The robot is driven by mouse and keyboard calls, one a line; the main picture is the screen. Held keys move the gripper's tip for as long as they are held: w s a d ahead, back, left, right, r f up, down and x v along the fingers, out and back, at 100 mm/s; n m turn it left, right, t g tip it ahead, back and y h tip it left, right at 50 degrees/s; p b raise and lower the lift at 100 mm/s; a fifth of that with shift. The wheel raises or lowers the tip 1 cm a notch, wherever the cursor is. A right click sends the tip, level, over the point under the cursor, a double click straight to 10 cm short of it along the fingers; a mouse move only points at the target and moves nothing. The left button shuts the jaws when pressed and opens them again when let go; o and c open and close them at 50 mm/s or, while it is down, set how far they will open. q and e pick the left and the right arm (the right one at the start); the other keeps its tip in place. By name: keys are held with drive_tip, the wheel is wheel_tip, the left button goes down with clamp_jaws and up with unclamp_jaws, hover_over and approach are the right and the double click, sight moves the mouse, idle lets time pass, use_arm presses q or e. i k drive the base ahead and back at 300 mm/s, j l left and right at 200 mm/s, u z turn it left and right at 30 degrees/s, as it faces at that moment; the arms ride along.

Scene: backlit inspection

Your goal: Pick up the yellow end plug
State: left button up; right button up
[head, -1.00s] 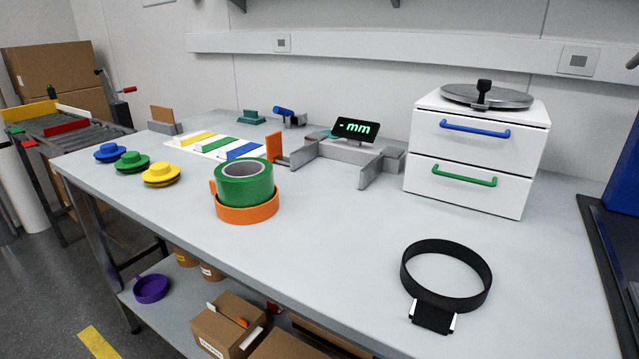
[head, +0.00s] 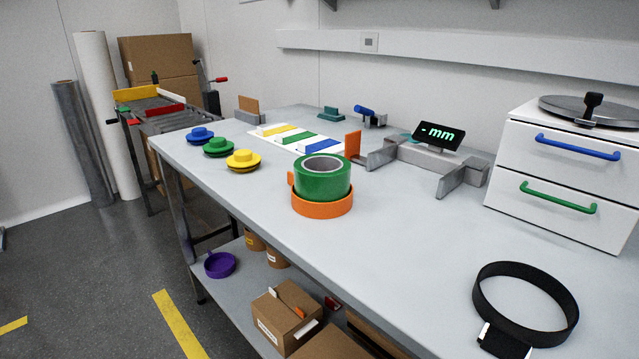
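The yellow end plug (head: 243,160) is a round flanged disc with a raised cap. It sits on the left part of the grey table (head: 400,240), near its front left edge. A green plug (head: 218,147) and a blue plug (head: 200,135) of the same shape stand in a row behind it to the left. Neither of my grippers shows in the head view.
A lower shelf holds boxes.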

sight(242, 158)
drive_tip(key=z, duration=0.85)
drive_tip(key=j+z, duration=1)
drive_tip(key=k+j+z, duration=0.2)
drive_tip(key=j+z, duration=0.3)
drive_tip(key=j, duration=0.1)
